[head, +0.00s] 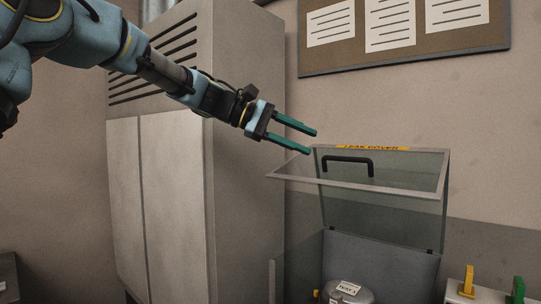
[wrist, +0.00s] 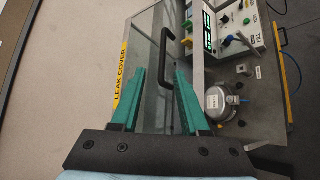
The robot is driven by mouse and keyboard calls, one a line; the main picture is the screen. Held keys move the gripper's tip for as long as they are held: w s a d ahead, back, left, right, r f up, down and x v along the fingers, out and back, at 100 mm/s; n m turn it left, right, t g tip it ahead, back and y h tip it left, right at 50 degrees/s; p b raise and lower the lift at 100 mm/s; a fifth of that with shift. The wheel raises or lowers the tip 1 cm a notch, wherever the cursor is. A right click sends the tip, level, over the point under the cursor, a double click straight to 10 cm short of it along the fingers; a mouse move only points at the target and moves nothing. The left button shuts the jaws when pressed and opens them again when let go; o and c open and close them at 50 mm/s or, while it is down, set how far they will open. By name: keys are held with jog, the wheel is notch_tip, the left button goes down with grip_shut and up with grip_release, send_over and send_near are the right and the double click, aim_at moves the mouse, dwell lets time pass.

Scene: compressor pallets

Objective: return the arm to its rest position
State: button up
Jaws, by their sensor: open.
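My blue arm reaches in from the upper left of the head view. My gripper (head: 312,142) has two green fingers held apart with nothing between them. It is raised in the air, by the upper left edge of the glass leak cover (head: 385,215). The leak cover stands swung up, with a black handle (head: 347,160) and a yellow label. In the wrist view the gripper (wrist: 160,75) points towards the cover, and the black handle (wrist: 166,50) shows beyond and between the fingertips. I cannot tell the exact gap between fingers and cover.
A tall grey cabinet (head: 170,200) stands behind my arm. A notice board (head: 405,50) hangs on the wall. The air above the cover looks clear.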

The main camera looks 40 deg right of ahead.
jog(key=w+a+f+n+t+y, duration=0.1)
jog(key=w+a+f+t+y, duration=0.1)
jog(key=w+a+f, duration=0.35)
jog(key=w+a+f+t+y, duration=0.1)
jog(key=w+a+f+t, duration=0.1)
jog(key=a+f, duration=0.6)
jog(key=w+a+f+n+t+y, duration=0.1)
jog(key=w+a+f+t+y, duration=0.15)
jog(key=a+f, duration=0.4)
jog(key=s+a+f+t+y, duration=0.1)
jog(key=a+f, duration=0.4)
jog(key=a, duration=0.4)
jog(key=s+a+f+y, duration=0.1)
jog(key=a+f, duration=0.4)
jog(key=a, duration=0.5)
jog(key=s+a+f+m+t+y, duration=0.1)
jog(key=s+a+f+y, duration=0.1)
jog(key=a, duration=0.8)
notch_tip(320, 180, down, 3)
jog(key=shift+a+r+t+y+b, duration=0.1)
jog(key=shift+a+t+y+b, duration=0.1)
jog(key=shift+t+y+b, duration=0.35)
jog(key=shift+s+d, duration=0.1)
jog(key=shift+d, duration=0.05)
